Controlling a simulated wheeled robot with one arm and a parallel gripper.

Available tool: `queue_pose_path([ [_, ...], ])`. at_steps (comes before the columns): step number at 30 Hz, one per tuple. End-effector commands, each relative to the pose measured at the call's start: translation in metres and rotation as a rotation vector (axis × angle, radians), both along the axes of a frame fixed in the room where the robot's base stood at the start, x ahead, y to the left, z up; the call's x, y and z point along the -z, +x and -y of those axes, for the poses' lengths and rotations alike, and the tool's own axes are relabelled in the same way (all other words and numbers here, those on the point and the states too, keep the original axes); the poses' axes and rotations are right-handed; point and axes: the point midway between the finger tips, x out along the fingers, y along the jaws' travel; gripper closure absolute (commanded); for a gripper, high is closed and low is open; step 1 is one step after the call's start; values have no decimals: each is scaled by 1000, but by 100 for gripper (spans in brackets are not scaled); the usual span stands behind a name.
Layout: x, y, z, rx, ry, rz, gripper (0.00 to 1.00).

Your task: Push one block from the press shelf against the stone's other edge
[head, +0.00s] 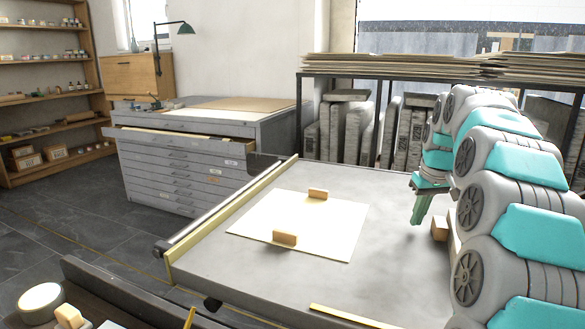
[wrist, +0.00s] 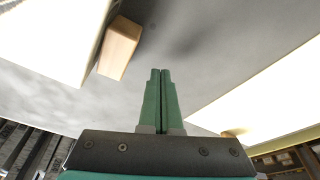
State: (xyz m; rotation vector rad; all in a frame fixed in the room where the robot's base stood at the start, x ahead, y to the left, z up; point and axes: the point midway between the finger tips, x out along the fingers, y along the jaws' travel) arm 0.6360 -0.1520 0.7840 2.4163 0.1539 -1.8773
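My gripper (head: 421,208) is over the right part of the grey press bed (head: 385,215). Its green fingers (wrist: 160,98) are together and empty. A wooden block (head: 440,228) lies just right of the fingers, by a pale slab mostly hidden behind my arm. In the wrist view this block (wrist: 118,47) sits against the edge of the pale slab (wrist: 50,35), left of the fingertips and apart from them.
A dark shelf (head: 90,275) at the lower left holds a round pot (head: 40,298) and a small block (head: 68,317). A yellow strip (head: 350,317) lies at the bed's near edge. A drawer cabinet (head: 190,165) stands behind. The bed between sheet and gripper is clear.

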Motion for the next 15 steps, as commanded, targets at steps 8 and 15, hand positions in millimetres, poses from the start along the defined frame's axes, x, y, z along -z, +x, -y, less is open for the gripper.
queue_pose_path([
  [8,-32,1,0,0,-2,3,100],
  [15,-56,2,1,1,-1,2,100],
])
